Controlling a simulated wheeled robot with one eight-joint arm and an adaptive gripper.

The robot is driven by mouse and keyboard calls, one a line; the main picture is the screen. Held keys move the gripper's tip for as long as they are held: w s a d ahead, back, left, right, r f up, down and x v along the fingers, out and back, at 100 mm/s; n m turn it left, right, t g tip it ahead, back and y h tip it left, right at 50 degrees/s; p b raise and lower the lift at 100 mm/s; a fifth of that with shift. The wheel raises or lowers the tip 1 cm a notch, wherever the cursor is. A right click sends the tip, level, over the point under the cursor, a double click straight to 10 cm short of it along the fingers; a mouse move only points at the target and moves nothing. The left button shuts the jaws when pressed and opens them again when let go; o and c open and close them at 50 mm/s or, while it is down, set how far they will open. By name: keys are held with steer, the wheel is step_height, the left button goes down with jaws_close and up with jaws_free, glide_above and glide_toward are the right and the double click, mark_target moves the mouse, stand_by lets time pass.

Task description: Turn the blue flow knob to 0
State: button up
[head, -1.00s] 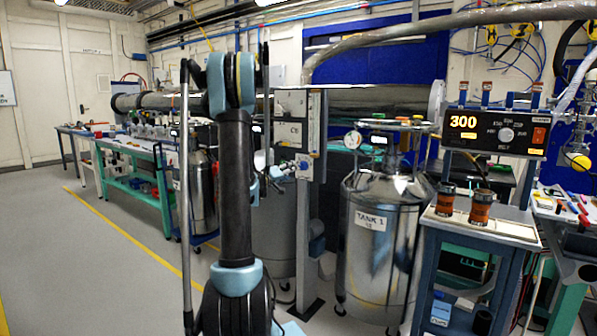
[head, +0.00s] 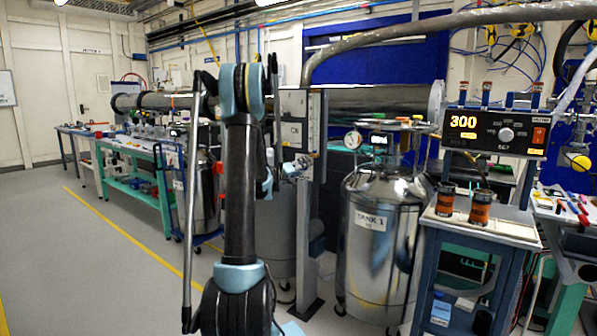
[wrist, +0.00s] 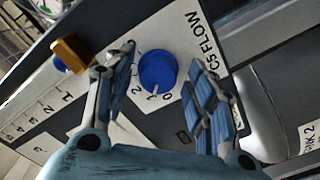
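The blue flow knob (wrist: 157,71) is on a white panel marked "CS FLOW" in the wrist view. Its white pointer line faces the lower edge, near the small 0 and 1 marks; the exact setting is hard to read. My gripper (wrist: 162,62) is open, with one finger left of the knob and the other right of it. A gap shows between the knob and each finger. In the head view my gripper (head: 279,178) is small, at the instrument post, and the knob cannot be made out clearly.
A brass-coloured block (wrist: 70,52) sits close left of my left finger, beside a printed scale. The grey post with its panel (head: 303,130) stands by the steel tank labelled TANK 1 (head: 377,255). A controller reading 300 (head: 496,130) is at right. Open floor lies left.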

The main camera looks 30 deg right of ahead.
steer(key=c, duration=0.7)
steer(key=shift+n, duration=0.3)
steer(key=shift+a+n, duration=0.1)
steer(key=shift+n, duration=2.6)
steer(key=o, duration=1)
steer(key=shift+w, duration=0.1)
steer(key=shift+o, duration=0.2)
